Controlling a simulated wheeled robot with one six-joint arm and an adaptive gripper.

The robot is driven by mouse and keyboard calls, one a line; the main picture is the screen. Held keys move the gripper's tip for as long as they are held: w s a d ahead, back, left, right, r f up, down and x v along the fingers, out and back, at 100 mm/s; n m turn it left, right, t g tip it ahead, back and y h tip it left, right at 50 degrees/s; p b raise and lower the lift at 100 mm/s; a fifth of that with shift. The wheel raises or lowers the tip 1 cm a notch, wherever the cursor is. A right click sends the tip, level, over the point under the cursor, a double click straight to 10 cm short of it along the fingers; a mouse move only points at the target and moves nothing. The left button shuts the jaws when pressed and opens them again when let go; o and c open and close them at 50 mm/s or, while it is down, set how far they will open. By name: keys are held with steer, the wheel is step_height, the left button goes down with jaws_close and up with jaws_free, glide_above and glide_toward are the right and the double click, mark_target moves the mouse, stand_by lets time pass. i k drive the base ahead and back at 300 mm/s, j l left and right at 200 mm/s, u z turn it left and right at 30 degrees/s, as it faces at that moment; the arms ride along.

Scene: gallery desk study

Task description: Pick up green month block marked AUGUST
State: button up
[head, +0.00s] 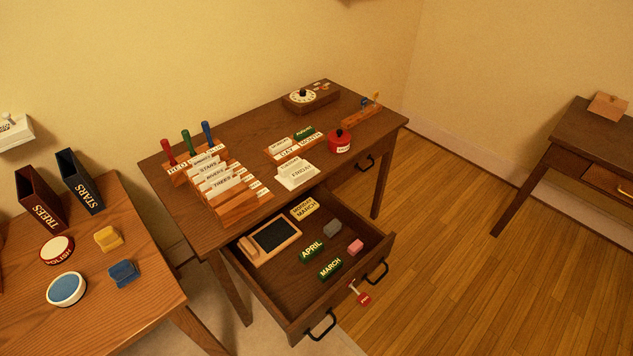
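A small green block (304,132) stands in the back of the wooden day and month holder (293,149) on the dark desk; its small pale lettering appears to read AUGUST. A white block (282,144) stands beside it on the left. Two other green blocks lie in the open drawer, one marked APRIL (311,251) and one marked MARCH (330,268). My gripper is not in view.
The desk (240,135) also bears a red pot (340,141), a white FRIDAY card stand (297,175), a card file (228,190), colored-handled stamps and a dial box (311,96). The open drawer (293,317) juts out at the front. Open floor (470,270) lies to the right.

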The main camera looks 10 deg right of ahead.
mark_target(299, 136)
steer(key=i+l+z, duration=0.25)
steer(key=l+z, duration=0.2)
steer(key=i+l+z, duration=0.3)
steer(key=z, duration=0.2)
steer(key=i+l+z, duration=0.55)
steer(key=i+z, duration=0.15)
steer(key=z, duration=0.2)
steer(key=i+u, duration=0.2)
steer(key=i, duration=0.15)
steer(key=i+l+u, duration=0.35)
steer(key=u, duration=0.35)
steer(key=i+l+u, duration=0.15)
steer(key=u, duration=0.3)
steer(key=i+l+u, duration=0.2)
steer(key=u, duration=0.25)
steer(key=i+l+u, duration=0.15)
steer(key=u, duration=0.3)
steer(key=l+u, duration=0.65)
steer(key=l, duration=0.15)
steer(key=i, duration=0.85)
